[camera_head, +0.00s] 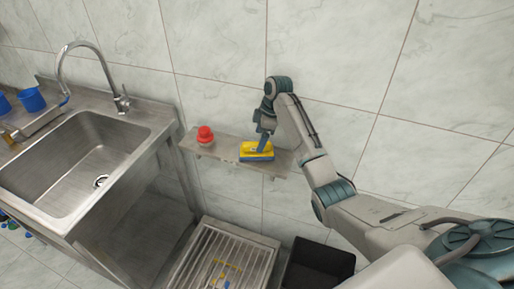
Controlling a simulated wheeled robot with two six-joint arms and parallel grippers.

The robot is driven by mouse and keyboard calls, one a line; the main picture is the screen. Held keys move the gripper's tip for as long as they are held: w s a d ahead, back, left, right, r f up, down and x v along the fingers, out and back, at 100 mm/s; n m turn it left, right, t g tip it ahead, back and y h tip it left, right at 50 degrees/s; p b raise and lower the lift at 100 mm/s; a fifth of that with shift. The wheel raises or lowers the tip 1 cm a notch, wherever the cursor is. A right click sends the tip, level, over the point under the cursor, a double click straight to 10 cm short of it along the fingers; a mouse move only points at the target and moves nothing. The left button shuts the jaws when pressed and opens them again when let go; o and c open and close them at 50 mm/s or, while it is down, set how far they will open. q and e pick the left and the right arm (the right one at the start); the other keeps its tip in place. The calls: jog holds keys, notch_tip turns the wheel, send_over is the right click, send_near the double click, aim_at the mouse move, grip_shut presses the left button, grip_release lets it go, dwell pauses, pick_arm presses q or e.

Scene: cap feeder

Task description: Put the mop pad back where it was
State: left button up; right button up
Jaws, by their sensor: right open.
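A yellow and blue pad (256,153), which looks like the mop pad, lies on a narrow wall shelf (225,148). My right gripper (262,143) reaches down from above, with its fingertips at the top of the pad. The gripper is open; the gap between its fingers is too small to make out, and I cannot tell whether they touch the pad. My left gripper is not in view.
A red-capped item (205,136) stands on the shelf left of the pad. A steel sink (75,165) with a tall faucet (90,48) and blue cups (32,99) is at left. Below are a slatted metal tray (205,258) and a black bin (318,262).

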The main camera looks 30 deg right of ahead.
jog(key=b+v, duration=0.1)
jog(key=v, duration=0.5)
jog(key=shift+d+r, duration=0.15)
jog(key=shift+r, duration=0.15)
jog(key=shift+s+f, duration=0.1)
jog(key=shift+f, duration=0.05)
